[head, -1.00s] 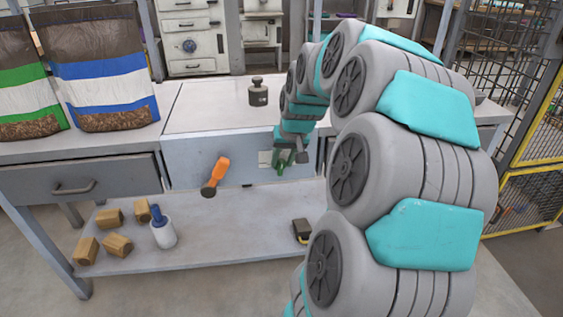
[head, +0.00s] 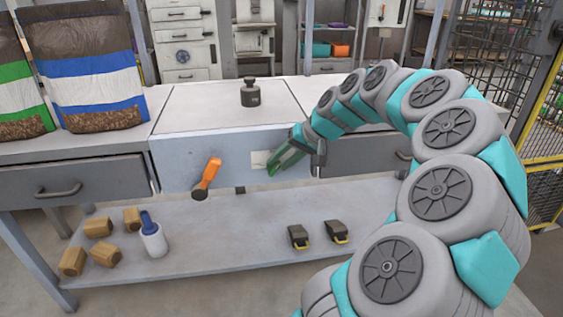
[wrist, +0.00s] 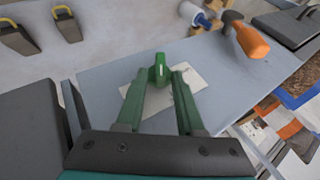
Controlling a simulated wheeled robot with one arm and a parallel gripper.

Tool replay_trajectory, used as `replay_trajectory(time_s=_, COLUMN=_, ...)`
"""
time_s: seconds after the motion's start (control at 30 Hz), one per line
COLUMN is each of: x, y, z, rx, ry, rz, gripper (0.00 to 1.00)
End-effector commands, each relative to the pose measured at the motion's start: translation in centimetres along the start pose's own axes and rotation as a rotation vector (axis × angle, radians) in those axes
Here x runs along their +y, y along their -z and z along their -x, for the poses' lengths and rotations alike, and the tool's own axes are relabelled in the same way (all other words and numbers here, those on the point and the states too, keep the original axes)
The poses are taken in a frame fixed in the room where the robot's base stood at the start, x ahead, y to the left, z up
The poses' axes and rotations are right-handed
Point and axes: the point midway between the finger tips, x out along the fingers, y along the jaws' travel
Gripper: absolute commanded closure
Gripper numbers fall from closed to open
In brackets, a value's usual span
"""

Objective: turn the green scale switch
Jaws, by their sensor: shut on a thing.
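The green scale switch (wrist: 159,71) sits on a pale plate on the grey-blue front panel. In the wrist view it stands between my gripper's two green fingertips (wrist: 160,77), and the gripper is shut on it. In the head view my gripper (head: 275,165) reaches the panel from the right, by the pale plate (head: 259,159). The switch cannot be told apart from the green fingers there. The scale box (head: 185,160) carries a dark weight (head: 250,93) on top.
An orange handle (head: 210,172) with a dark end juts from the panel left of my gripper. Two dark blocks with yellow (head: 299,236), a white-blue bottle (head: 152,238) and several wooden blocks (head: 97,227) lie on the lower shelf. Bags (head: 84,95) stand at left.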

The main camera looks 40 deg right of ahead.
Motion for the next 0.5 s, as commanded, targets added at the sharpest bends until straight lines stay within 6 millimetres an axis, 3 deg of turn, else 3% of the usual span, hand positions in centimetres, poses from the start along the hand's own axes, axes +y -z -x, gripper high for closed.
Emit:
replay_trajectory(time_s=0.23, x=0.07, y=-0.17, z=-0.26, rx=-0.006, ry=-0.001, rz=0.001, gripper=1.00)
replay_trajectory(time_s=0.27, x=0.08, y=-0.17, z=-0.26, rx=-0.007, ry=-0.001, rz=0.001, gripper=0.62)
replay_trajectory(time_s=0.33, x=0.08, y=-0.15, z=-0.24, rx=-0.006, ry=-0.002, rz=0.001, gripper=0.54)
replay_trajectory(time_s=0.5, x=0.05, y=-0.11, z=-0.17, rx=-0.004, ry=-0.001, rz=0.001, gripper=0.54)
